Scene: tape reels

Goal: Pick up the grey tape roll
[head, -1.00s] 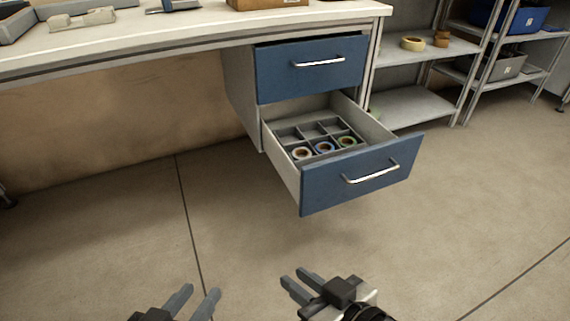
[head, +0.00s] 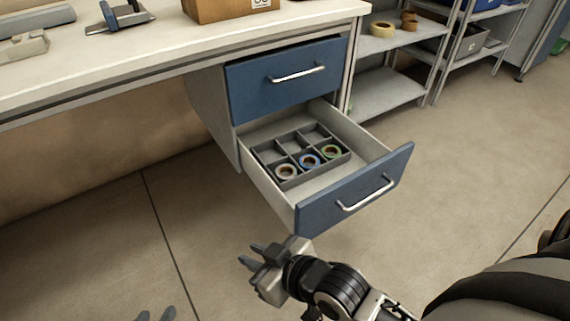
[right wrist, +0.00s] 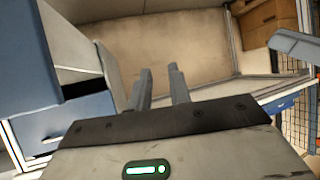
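The open lower drawer (head: 355,193) holds a dark grey divider tray (head: 265,154) with several compartments. Three tape rolls stand in its front row. The left one is pale greyish-white (head: 279,172) and best matches the grey tape roll, the middle one is blue (head: 309,168), and the right one is green (head: 332,158). My right gripper (head: 249,257) is open and empty, in front of the drawer and below its left corner. Its separated fingers also show in the right wrist view (right wrist: 161,83). Only the fingertips of my left gripper (head: 157,314) show at the bottom edge, apart and empty.
A shut blue drawer (head: 290,78) sits above the open one, under the white bench top (head: 120,65). A cardboard box (head: 215,9) stands on the bench. Shelves at the upper right hold a yellowish tape roll (head: 382,30). The floor left of the drawer is clear.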

